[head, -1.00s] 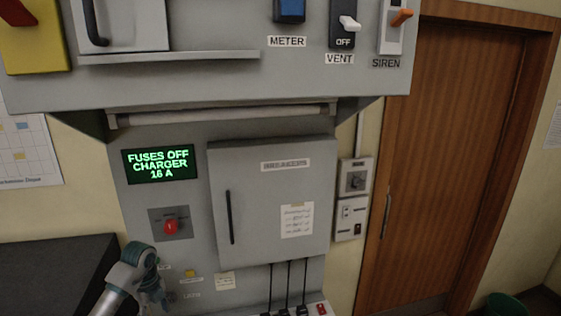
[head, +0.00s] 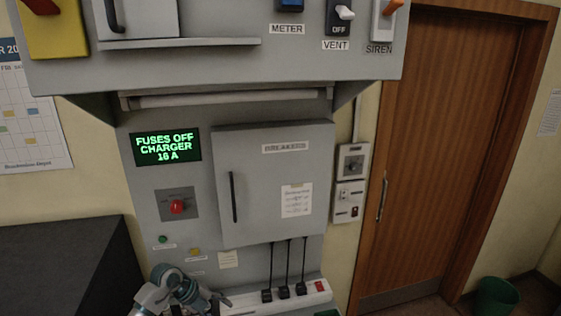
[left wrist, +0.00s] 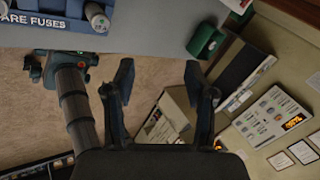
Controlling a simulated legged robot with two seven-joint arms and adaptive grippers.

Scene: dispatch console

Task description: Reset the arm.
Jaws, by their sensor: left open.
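My left arm comes in at the bottom of the head view, below the red rotary knob (head: 178,207). Its gripper is hard to make out there. In the left wrist view my left gripper (left wrist: 158,75) has its two dark fingers spread, with nothing between them. The green display (head: 166,147) reads "FUSES OFF CHARGER 16 A". The grey breakers door (head: 262,185) is shut, with a dark upright handle (head: 233,197). A small green button (head: 163,239) and a yellow one (head: 195,252) sit below the knob. My right gripper is not in view.
A power strip (head: 318,287) with several black plugs and a red switch is under the door. An overhanging panel holds the vent switch (head: 344,13) and siren switch (head: 390,8). A blue spare-fuse rack (left wrist: 52,12) shows in the left wrist view. A wooden door (head: 450,150) stands right.

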